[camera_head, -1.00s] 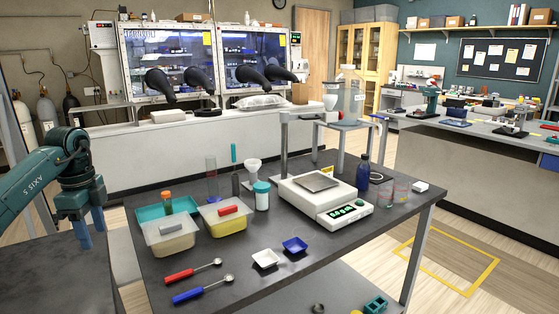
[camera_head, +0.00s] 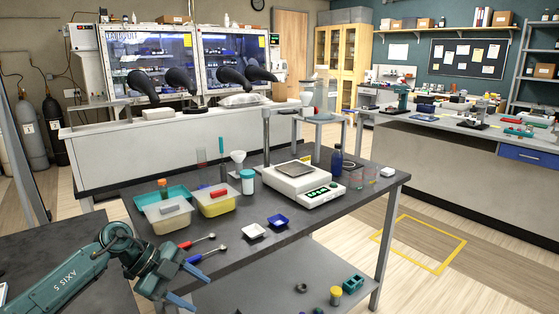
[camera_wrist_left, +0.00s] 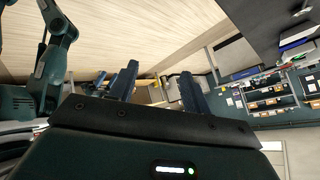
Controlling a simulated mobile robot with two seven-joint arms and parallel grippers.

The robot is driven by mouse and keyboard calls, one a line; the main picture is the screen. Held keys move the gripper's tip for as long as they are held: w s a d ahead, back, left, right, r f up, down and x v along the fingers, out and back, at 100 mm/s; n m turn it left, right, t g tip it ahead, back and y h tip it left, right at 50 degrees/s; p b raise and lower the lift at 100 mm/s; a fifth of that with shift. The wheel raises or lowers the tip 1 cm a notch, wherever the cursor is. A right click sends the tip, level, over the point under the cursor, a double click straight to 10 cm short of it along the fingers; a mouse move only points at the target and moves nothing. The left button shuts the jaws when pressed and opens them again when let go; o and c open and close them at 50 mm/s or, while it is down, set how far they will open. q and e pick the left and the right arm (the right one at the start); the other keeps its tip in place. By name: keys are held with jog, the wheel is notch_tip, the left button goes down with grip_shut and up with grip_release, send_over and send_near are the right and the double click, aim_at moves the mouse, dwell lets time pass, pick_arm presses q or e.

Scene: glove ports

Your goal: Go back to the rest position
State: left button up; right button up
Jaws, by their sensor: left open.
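My left gripper (camera_head: 200,287) is at the bottom left of the head view, in front of the near edge of the dark table (camera_head: 245,262). Its two blue fingers are spread apart with nothing between them. The fingers also show apart and empty in the left wrist view (camera_wrist_left: 159,90). A blue-handled spoon (camera_head: 194,258) and a red-handled spoon (camera_head: 196,241) lie on the table just beyond it. The gripper is apart from the tubs and the scale.
A glove box (camera_head: 160,62) stands behind. Floor is open at the right, around a yellow outline (camera_head: 432,268).

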pick_arm(q)
jog(key=s+d+n+t+h, duration=0.2)
jog(key=s+d+t+h, duration=0.2)
jog(key=d, duration=0.3)
jog(key=s+d+n+t+h, duration=0.2)
jog(key=s+d+t+h, duration=0.15)
jog(key=d, duration=0.35)
jog(key=s+a+f+n+t+y, duration=0.1)
jog(key=s+a+f+n+y, duration=0.3)
jog(key=s+f+n+y, duration=0.2)
jog(key=s+a+f+n+t+y+p, duration=0.1)
jog(key=s+a+f+n+y, duration=0.2)
jog(key=s+f+n+y, duration=0.4)
jog(key=s+f+n, duration=0.3)
jog(key=s, duration=0.1)
jog(key=shift+a, duration=0.35)
